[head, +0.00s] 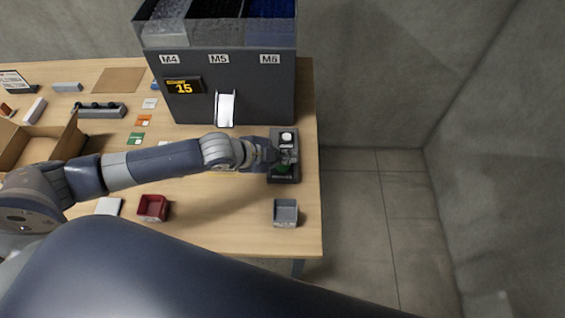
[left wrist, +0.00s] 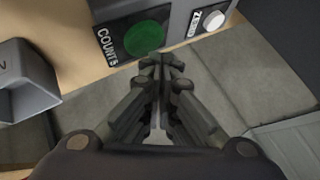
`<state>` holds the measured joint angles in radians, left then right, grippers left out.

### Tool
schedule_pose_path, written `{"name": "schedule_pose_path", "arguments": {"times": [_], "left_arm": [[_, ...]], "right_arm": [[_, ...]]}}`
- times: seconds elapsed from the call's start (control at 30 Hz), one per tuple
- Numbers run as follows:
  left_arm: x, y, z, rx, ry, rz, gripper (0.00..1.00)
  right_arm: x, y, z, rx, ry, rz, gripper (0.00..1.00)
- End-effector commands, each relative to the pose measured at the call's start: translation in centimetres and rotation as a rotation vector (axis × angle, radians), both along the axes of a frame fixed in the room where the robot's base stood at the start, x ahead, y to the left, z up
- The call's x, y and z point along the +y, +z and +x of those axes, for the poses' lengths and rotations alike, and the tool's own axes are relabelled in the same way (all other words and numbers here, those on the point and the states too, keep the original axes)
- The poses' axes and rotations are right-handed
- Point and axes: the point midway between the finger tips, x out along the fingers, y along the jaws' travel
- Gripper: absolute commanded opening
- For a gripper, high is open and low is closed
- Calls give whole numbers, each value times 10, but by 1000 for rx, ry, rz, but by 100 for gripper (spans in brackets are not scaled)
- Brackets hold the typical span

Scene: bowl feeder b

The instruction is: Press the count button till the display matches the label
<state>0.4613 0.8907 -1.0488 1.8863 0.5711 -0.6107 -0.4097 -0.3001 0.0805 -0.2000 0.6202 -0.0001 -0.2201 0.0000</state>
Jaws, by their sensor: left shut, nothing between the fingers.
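The display (head: 184,88) on the dark feeder shows 15 in yellow digits. The control box (head: 283,178) stands at the table's right edge, partly covered by my left gripper (head: 287,158). In the left wrist view, the green count button (left wrist: 147,40) sits beside a dark "COUNT" plate. The white button (left wrist: 213,20) is to its right. My left gripper (left wrist: 165,62) is shut and empty, its tips just below the green button in the picture; I cannot tell whether they touch it. I cannot make out a label giving a target number. My right gripper is out of view.
The feeder (head: 240,90) has bins marked M4, M5 and M6 and a white chute (head: 225,108). A grey tray (head: 286,213) and a red tray (head: 153,207) stand near the front edge. A cardboard box (head: 40,150) is at left. Open floor lies right of the table.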

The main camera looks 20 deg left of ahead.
Motion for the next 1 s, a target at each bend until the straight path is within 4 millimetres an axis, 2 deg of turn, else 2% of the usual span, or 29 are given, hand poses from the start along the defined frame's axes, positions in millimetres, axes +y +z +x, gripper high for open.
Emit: {"name": "schedule_pose_path", "arguments": {"times": [0.4,1.0], "left_arm": [[0,-9,0,0,1,1,0],[0,-12,0,0,0,0,0]], "right_arm": [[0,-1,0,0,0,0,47],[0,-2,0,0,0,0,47]]}}
